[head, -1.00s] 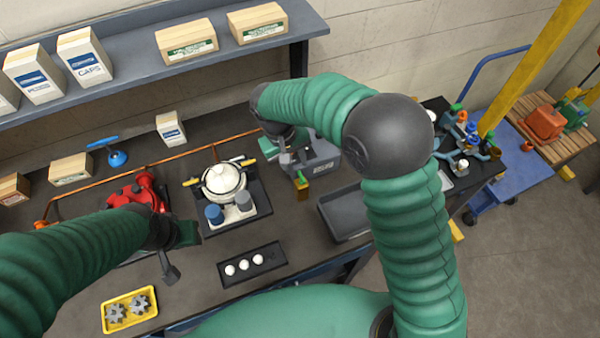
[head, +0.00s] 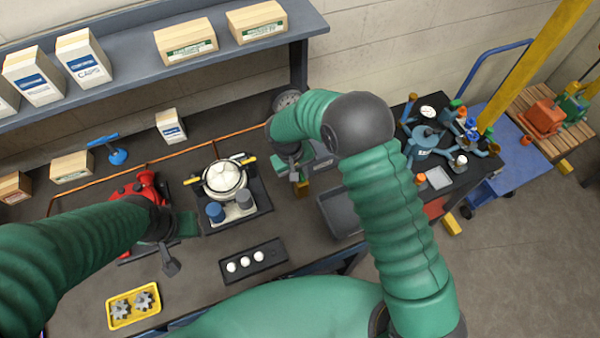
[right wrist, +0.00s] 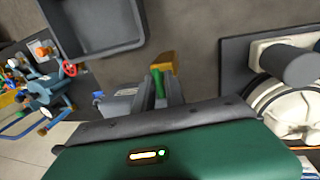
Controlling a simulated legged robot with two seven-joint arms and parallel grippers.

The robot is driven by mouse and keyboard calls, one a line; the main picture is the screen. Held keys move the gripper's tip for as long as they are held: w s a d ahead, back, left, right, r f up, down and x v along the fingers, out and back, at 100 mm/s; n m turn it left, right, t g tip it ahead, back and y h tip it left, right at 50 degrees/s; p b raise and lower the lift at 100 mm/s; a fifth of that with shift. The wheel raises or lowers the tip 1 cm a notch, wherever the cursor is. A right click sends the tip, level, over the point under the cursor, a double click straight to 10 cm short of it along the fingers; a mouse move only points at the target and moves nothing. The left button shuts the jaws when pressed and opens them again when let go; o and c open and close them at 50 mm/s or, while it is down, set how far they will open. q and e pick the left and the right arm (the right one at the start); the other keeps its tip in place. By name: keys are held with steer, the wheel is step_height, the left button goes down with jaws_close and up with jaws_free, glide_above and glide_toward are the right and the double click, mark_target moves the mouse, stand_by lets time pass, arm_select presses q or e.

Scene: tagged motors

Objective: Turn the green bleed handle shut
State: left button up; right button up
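The green bleed handle (right wrist: 158,88) shows in the right wrist view as a narrow green bar beside a brass-coloured block (right wrist: 163,62). My right gripper (right wrist: 160,92) has its fingers on either side of the green bar. Whether they press on it cannot be told. In the head view my right gripper (head: 298,172) is at the brass block (head: 302,188), and the handle is mostly hidden there. My left gripper (head: 171,265) hangs over the bench left of the dark tray of white balls, apart from the handle; its finger opening is unclear.
A white round vessel (head: 224,180) with yellow side grips stands left of my right gripper. A grey bin (head: 340,212) is close at its right. A red device (head: 135,190) is partly behind my left arm. A yellow tray (head: 133,308) holds grey gears.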

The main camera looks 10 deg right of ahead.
jaws_close()
steer(key=m+b, duration=0.2)
steer(key=m, duration=0.1)
steer(key=shift+w+g, duration=0.15)
steer(key=shift+g, duration=0.15)
steer(key=m+b, duration=0.1)
steer(key=m, duration=0.4)
steer(key=shift+a+g, duration=0.1)
steer(key=shift+g, duration=0.3)
steer(key=m, duration=0.4)
steer(key=shift+w+r+m+g+y+b, duration=0.1)
steer(key=shift+w+m+g+y+b, duration=0.05)
steer(key=shift+m+g+y+b, duration=0.2)
steer(key=m+y, duration=0.1)
steer(key=m, duration=0.4)
steer(key=shift+w+g, duration=0.15)
steer(key=shift+g, duration=0.1)
steer(key=shift+m, duration=0.25)
steer(key=o, duration=0.7)
jaws_free()
steer(key=shift+c, duration=0.2)
steer(key=shift+o, duration=0.3)
